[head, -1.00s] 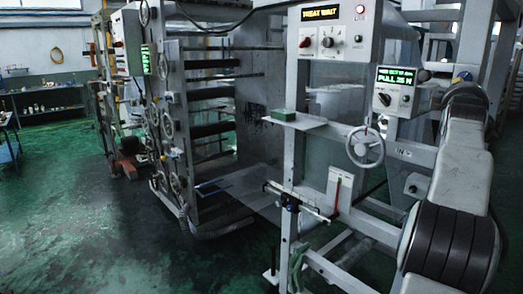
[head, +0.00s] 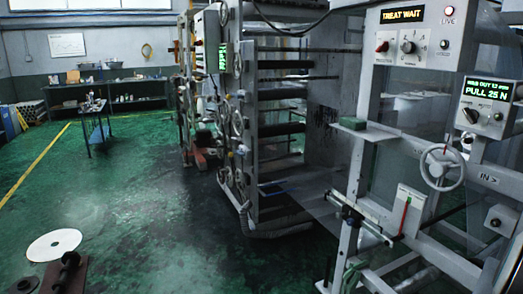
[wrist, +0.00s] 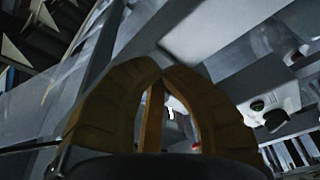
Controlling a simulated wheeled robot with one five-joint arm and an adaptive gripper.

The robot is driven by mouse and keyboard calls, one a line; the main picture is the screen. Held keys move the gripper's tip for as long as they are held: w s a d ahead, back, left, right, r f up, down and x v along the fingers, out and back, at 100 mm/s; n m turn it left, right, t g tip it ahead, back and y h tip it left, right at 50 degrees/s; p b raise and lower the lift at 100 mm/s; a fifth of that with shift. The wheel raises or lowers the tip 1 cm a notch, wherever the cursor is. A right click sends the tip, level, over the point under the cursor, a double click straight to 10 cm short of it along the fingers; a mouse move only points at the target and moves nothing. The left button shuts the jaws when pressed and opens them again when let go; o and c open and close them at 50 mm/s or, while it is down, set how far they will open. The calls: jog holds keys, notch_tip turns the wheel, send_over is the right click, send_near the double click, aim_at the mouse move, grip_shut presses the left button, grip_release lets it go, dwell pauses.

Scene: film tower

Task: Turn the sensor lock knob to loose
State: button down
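A sliding rail (head: 372,229) crosses the front of the grey machine frame at lower right in the head view. A small dark clamp-like part (head: 351,215) sits on it; it is too small to tell whether this is the sensor lock knob or how it is set. My gripper (wrist: 162,68) shows only in the wrist view, its two brown fingers meeting at the tips with nothing seen between them. It is apart from any knob I can make out. A pale housing with a dark round knob (wrist: 257,105) lies beyond it at right; I cannot tell which this is.
A handwheel (head: 440,167) and a panel reading PULL 25 N (head: 485,105) are on the frame at right. A white disc (head: 54,245) and a dark brown object (head: 66,272) lie at lower left. Green floor (head: 140,210) is open between them and the machine.

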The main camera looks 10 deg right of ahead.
jog(key=shift+w+r+p, duration=0.25)
jog(key=shift+r+p, duration=0.25)
jog(key=shift+p, duration=0.05)
dwell(1.1)
jog(key=shift+s+r+p, duration=0.35)
jog(key=shift+r+p, duration=0.05)
jog(key=shift+r, duration=0.15)
dwell(0.5)
jog(key=shift+s+r, duration=0.1)
jog(key=shift+r, duration=0.4)
jog(key=shift+s+f, duration=0.15)
jog(key=shift+s, duration=0.1)
jog(key=c, duration=2)
grip_release()
jog(key=shift+d+f, duration=0.15)
jog(key=shift+f, duration=0.05)
jog(key=shift+s, duration=0.1)
grip_shut()
